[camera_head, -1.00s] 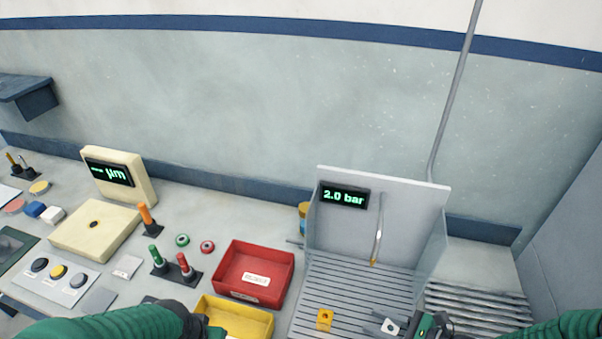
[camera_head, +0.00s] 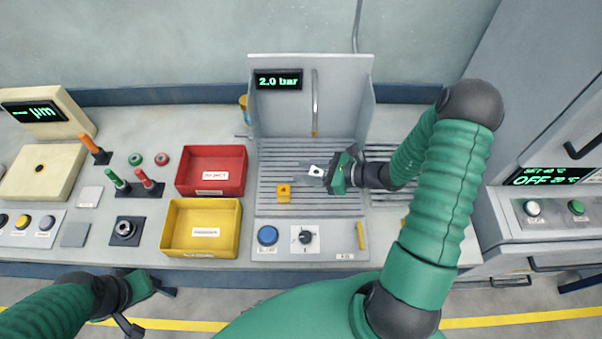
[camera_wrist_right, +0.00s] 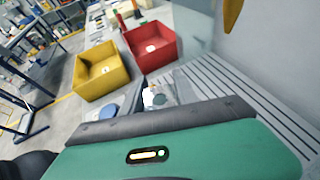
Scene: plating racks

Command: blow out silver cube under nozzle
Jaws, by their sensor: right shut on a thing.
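The silver cube (camera_head: 316,171), with a dark hole in its face, is held in my right gripper (camera_head: 318,172). The gripper reaches into the blow-off booth from the right and is shut on the cube above the slatted floor. The nozzle (camera_head: 314,108) is a thin grey tube with a brass tip on the booth's back wall. In the head view, the tip appears just above the cube; their depth gap is unclear. The right wrist view shows the yellow nozzle tip (camera_wrist_right: 232,12) at the top. My left gripper (camera_head: 142,287) is at the lower left, away from the bench; its jaws are unclear.
A brass cube (camera_head: 284,193) sits on the slats left of the silver cube. A blue button (camera_head: 268,235) and a knob (camera_head: 305,237) are in front. Red (camera_head: 211,170) and yellow (camera_head: 202,228) bins stand left. The booth's clear side walls bound the space.

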